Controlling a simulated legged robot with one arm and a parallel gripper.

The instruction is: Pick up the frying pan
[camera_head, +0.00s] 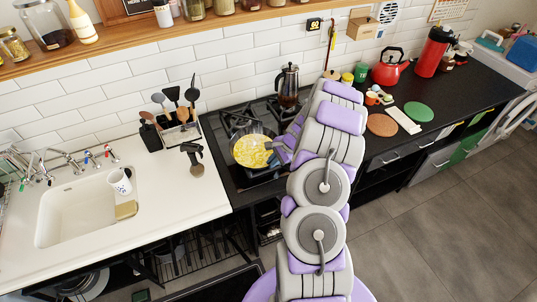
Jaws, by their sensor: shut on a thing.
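The frying pan (241,160) is dark and round, with yellow food in it, and sits over the front part of the gas hob (229,120). My gripper (273,158) is at the pan's right side, shut on the pan there. My arm reaches up from the bottom of the picture and hides the right part of the hob. The fingertips are small and partly hidden, and I cannot tell whether the pan touches the burner grate.
A glass coffee press (288,86) stands at the back of the hob. A utensil holder (180,136) and white sink (82,208) are to the left. A red kettle (388,67) and round mats stand on the black counter to the right.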

